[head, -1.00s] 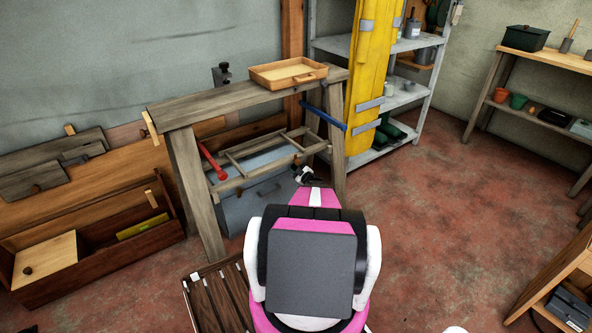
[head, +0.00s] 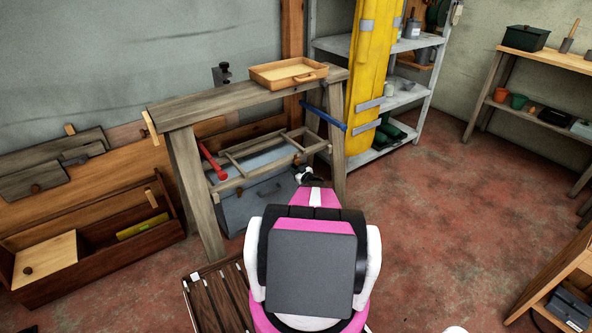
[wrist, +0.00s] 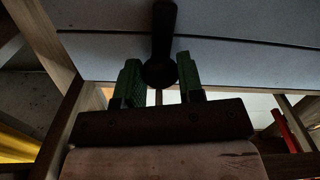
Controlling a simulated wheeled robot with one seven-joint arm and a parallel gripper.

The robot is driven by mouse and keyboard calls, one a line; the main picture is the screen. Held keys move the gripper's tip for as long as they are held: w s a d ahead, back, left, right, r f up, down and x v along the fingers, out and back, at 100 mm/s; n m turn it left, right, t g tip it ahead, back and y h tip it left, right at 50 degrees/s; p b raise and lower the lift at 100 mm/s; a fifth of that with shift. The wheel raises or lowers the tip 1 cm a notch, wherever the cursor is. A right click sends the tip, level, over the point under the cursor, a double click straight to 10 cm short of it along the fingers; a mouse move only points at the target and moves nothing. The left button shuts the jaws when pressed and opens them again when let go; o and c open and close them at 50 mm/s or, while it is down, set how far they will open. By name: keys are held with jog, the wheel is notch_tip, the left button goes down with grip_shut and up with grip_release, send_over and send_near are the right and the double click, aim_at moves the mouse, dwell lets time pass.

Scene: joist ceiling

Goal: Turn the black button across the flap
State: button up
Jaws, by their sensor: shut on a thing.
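The black button (wrist: 162,38) shows in the wrist view as a long dark bar with a rounded end. It stands roughly upright in the picture and crosses the dark seam on the grey-blue panel (wrist: 235,62). My gripper (wrist: 159,82) has its green fingers on either side of the button's rounded end and is shut on it. In the head view, my gripper (head: 309,176) is at the right end of the grey-blue chest (head: 258,203), under the wooden bench. My wrist hides the button there. I cannot tell which part of the panel is the flap.
The bench (head: 235,98) has legs and slatted rails (head: 262,150) close around my arm. A red bar (head: 212,160) and a blue bar (head: 328,119) sit on it. A wooden tray (head: 287,73) is on top.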

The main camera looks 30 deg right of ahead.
jog(key=o, duration=0.9)
jog(key=s, duration=1)
jog(key=shift+s+d, duration=0.4)
jog(key=shift+s, duration=0.1)
